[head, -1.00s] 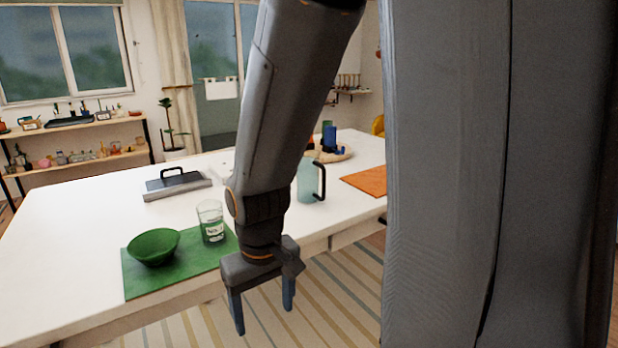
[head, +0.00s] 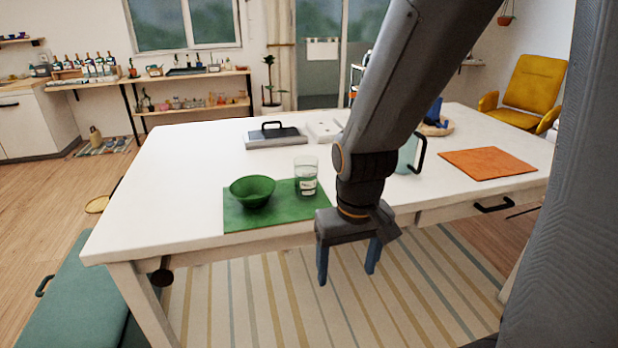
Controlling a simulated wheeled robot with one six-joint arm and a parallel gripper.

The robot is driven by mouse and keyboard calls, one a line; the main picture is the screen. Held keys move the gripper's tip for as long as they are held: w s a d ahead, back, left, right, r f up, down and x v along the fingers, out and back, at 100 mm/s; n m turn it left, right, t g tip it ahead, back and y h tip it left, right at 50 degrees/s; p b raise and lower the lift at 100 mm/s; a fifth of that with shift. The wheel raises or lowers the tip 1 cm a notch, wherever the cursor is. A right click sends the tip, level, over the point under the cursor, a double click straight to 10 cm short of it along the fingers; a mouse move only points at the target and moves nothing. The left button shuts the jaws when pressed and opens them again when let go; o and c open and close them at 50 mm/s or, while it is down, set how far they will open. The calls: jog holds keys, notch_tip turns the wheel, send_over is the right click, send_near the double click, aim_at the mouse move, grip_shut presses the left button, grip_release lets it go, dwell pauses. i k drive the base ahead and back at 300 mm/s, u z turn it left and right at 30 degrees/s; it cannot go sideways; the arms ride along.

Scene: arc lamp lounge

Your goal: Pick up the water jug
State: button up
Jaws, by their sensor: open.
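The water jug (head: 407,155) is pale teal with a black handle on its right side. It stands upright on the white table (head: 190,180), right of my arm, which hides its left part. My gripper (head: 346,274) is open and empty, pointing down in front of the table's near edge, over the striped rug. It is nearer than the jug, lower in the picture and to its left, and apart from it.
A green bowl (head: 252,191) and a glass (head: 306,176) stand on a green mat (head: 240,222). A lidded tray (head: 275,137) lies behind them. An orange mat (head: 487,163) lies right of the jug. A drawer handle (head: 494,205) sticks out in front.

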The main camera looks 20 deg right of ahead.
aim_at(407, 153)
jog(key=u, duration=3.1)
jog(key=k, duration=2.75)
jog(key=z, duration=1.9)
